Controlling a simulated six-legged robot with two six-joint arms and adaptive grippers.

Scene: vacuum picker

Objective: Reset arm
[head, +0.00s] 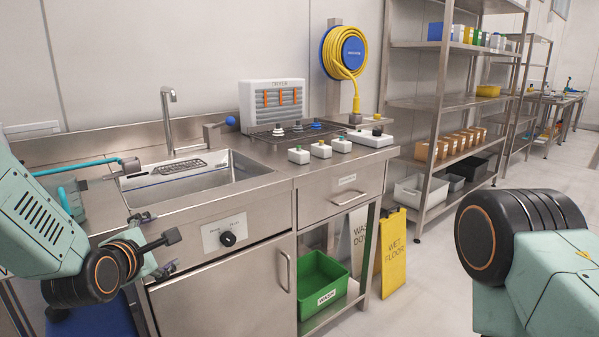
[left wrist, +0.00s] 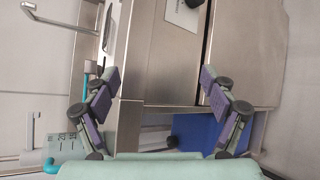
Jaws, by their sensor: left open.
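My left gripper (head: 155,243) is in front of the sink cabinet, at the left of the head view, partly hidden by my own arm. In the left wrist view its two fingers (left wrist: 159,80) stand wide apart with nothing between them. The steel cabinet front shows beyond them, turned sideways. My right arm shows only as a teal link with a black joint at the lower right of the head view; its gripper is outside the picture.
A steel sink (head: 215,187) with a tap (head: 168,120) is near my left arm. A dryer rack (head: 272,105) and small white blocks stand on the counter. A green bin (head: 322,285) sits below, beside a yellow floor sign (head: 393,250). Shelving (head: 440,100) stands at right.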

